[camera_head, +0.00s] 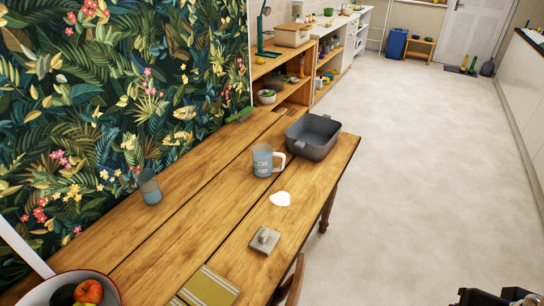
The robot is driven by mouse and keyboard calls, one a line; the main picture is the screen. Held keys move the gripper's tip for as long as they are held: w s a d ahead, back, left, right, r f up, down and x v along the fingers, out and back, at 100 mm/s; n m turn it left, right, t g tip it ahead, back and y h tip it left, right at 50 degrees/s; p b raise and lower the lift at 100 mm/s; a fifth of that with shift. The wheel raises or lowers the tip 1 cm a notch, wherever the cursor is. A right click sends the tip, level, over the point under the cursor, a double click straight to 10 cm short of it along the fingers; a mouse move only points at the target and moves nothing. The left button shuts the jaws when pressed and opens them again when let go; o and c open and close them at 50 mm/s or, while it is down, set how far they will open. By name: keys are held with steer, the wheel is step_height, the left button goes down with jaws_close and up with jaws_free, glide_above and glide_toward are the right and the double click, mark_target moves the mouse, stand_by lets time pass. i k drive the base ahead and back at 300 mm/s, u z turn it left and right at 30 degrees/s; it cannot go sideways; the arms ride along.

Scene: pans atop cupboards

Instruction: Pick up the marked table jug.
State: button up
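A pale blue-grey table jug (262,161) with a white handle on its right side stands upright on the wooden table. It has a small label-like patch on its front. I cannot tell whether that patch is the mark. I see no gripper fingers, and nothing touches the jug.
A dark grey roasting pan (313,137) stands close behind the jug to the right. A white patch (280,199) and a small grey block (265,239) lie in front. Floor (420,170) right of the table is clear.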

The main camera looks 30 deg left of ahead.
mark_target(263, 154)
steer(key=i, duration=2.85)
steer(key=u, duration=2.35)
